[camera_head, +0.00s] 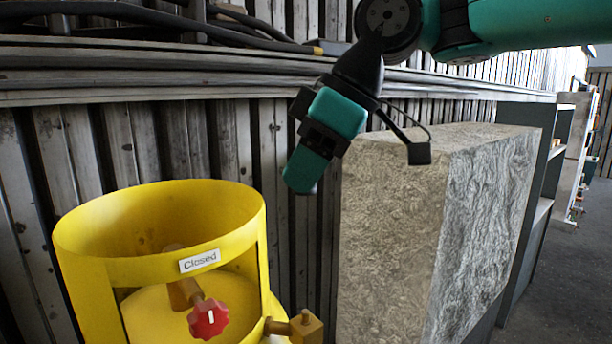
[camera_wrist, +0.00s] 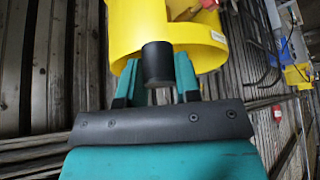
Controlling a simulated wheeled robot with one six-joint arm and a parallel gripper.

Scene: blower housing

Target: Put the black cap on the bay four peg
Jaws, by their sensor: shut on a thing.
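The black cap (camera_wrist: 158,66) is a dark cylinder between the two teal fingers of my gripper (camera_wrist: 157,80) in the wrist view. My gripper is shut on it. In the head view my gripper (camera_head: 302,184) points down and to the left, in front of the slatted wall, above and to the right of a yellow housing. The fingers hide the cap there, and I cannot make it out. I cannot pick out a bay four peg in either view.
The yellow cylindrical housing (camera_head: 92,262) has a "Closed" label (camera_head: 199,261) and a red knob (camera_head: 208,318). A large rough block (camera_head: 392,235) stands close to the right of my gripper. Grey shelving (camera_head: 520,260) lies beyond it, with open floor (camera_head: 572,290) at far right.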

